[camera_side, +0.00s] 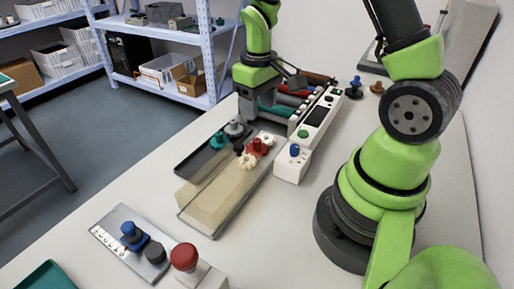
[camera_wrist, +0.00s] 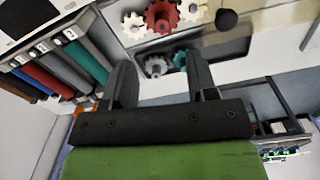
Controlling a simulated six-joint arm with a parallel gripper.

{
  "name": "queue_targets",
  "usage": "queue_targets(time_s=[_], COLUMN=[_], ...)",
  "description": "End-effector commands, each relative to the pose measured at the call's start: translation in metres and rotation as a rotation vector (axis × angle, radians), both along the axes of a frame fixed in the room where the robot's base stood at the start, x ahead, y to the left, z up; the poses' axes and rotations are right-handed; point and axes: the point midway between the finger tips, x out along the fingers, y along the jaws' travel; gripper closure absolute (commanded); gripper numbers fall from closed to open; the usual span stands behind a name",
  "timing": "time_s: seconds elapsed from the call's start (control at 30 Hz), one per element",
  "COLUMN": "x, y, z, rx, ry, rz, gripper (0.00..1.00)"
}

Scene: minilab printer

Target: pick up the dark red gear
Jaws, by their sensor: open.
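The dark red gear (camera_side: 258,146) sits with other gears at the far end of a beige tray (camera_side: 225,190) in the side view. In the wrist view the dark red gear (camera_wrist: 162,17) is at the top, between two white gears (camera_wrist: 134,25). A grey gear (camera_wrist: 155,66) and a teal gear (camera_wrist: 180,60) show lower, between my fingers. My gripper (camera_wrist: 160,62) is open, with nothing held between its fingers. In the side view my gripper (camera_side: 250,108) hangs beyond the gears, apart from the dark red gear; its fingertips are hard to make out.
A white control box (camera_side: 320,115) with a screen and a blue-knobbed block (camera_side: 293,163) stand right of the gears. Coloured cylinders (camera_side: 285,100) lie behind. A metal plate (camera_side: 130,245) with blue and dark pieces and a red button (camera_side: 184,257) are in front.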

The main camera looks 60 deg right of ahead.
Motion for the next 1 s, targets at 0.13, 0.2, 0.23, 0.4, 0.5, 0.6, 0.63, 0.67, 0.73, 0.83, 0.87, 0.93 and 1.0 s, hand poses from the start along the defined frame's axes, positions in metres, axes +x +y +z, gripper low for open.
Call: queue_targets(time_s=[0.13, 0.2, 0.23, 0.4, 0.5, 0.6, 0.63, 0.67, 0.73, 0.83, 0.87, 0.93, 1.0], x=[-0.001, -0.001, -0.001, 0.0, 0.0, 0.002, 0.002, 0.002, 0.002, 0.002, 0.002, 0.003, 0.003], y=[0.0, 0.0, 0.0, 0.0, 0.001, 0.003, 0.003, 0.003, 0.003, 0.002, 0.002, 0.002, 0.002], z=[-0.023, -0.033, -0.037, -0.05, -0.062, -0.078, -0.082, -0.086, -0.093, -0.099, -0.099, -0.1, -0.099], rx=[0.003, 0.003, 0.003, 0.002, 0.002, 0.003, 0.003, 0.003, 0.002, 0.001, 0.001, 0.001, 0.001], ry=[0.011, 0.01, 0.01, 0.007, 0.009, 0.01, 0.011, 0.01, 0.008, 0.006, 0.005, 0.004, 0.004], rz=[0.002, 0.001, 0.002, 0.001, 0.002, 0.002, 0.002, 0.001, 0.0, -0.001, -0.001, 0.0, 0.0], gripper=[0.47, 0.47, 0.47, 0.47, 0.47, 0.47, 0.47, 0.47, 0.47, 0.47, 0.47, 0.47, 0.47])
